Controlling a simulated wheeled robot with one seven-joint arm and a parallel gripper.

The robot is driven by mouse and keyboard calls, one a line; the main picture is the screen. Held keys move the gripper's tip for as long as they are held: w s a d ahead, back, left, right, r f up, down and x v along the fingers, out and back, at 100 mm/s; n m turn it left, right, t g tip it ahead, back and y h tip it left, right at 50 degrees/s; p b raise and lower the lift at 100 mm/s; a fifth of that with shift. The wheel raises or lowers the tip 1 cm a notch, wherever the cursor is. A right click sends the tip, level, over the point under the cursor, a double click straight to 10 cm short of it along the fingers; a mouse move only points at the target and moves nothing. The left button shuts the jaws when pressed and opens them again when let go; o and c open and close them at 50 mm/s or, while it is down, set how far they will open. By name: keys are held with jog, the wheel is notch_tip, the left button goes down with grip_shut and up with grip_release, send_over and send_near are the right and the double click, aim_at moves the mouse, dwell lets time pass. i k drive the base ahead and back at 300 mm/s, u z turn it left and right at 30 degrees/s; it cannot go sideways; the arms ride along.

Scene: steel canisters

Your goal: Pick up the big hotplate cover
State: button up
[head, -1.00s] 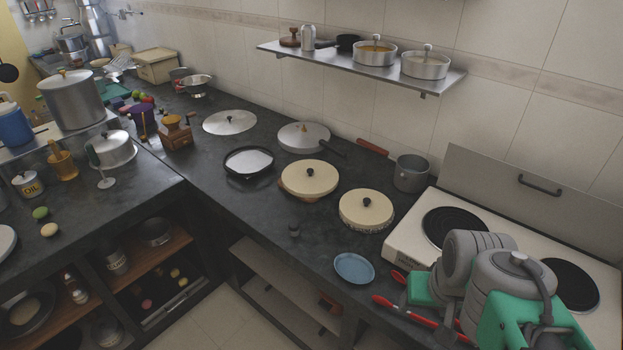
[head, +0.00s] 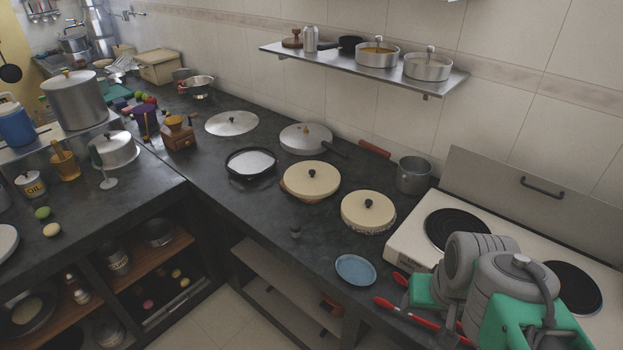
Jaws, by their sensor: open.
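Two cream round covers with black knobs lie on the dark counter. The larger-looking one (head: 311,178) is left of the other cover (head: 368,211), which is nearer the stove. The frame does not settle whether either is the big hotplate cover. Both rest flat, with something brownish under the left one and a pale rim under the right one. My gripper (head: 388,290) seems to be the pair of red fingers at the lower right, by my grey and green arm. They are apart and hold nothing visible. They are right of and in front of both covers, not touching them.
A blue plate (head: 355,270) lies between the gripper and the covers. A grey pot (head: 413,175) stands behind the right cover. The white stove (head: 410,243) is at right. A black pan (head: 250,163) and silver lids are farther left. A wall shelf (head: 450,82) hangs above.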

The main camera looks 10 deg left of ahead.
aim_at(310, 180)
jog(key=k, duration=0.65)
jog(key=u, duration=0.75)
jog(key=i, duration=0.65)
jog(key=u, duration=0.85)
jog(key=i, duration=1.45)
jog(key=z, duration=0.55)
